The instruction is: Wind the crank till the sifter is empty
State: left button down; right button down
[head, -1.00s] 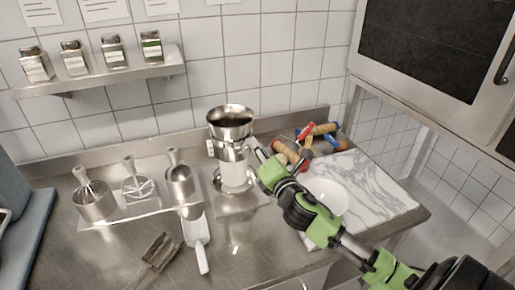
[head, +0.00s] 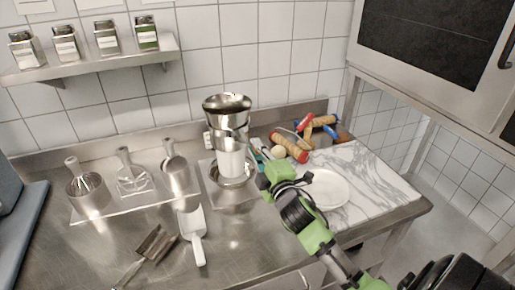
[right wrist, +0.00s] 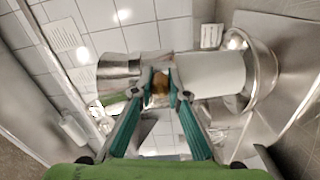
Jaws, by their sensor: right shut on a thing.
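The sifter (head: 228,105) is a flared metal cup, dark inside, at the back of the counter. The white cylinder also shows in the right wrist view (right wrist: 210,75). My right gripper (head: 260,151) is at the right side of the sifter. In the right wrist view its teal fingers (right wrist: 160,84) are shut around a small brownish crank knob (right wrist: 160,88). The sifter's fill level is hidden. My left gripper is out of view.
Several metal tools (head: 130,178) stand in a rack to the left.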

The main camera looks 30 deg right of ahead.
jog(key=w+a+f+m+h, duration=0.1)
jog(key=a+f+m, duration=0.2)
jog(key=m, duration=1.1)
jog(key=shift+w+a+f, duration=0.15)
jog(key=shift+a+f, duration=0.2)
jog(key=shift+a, duration=0.75)
jog(key=c, duration=2)
grip_release()
jog(key=shift+o, duration=0.2)
jog(key=v, duration=0.7)
jog(key=shift+s, duration=0.25)
jog(key=shift+a, duration=0.1)
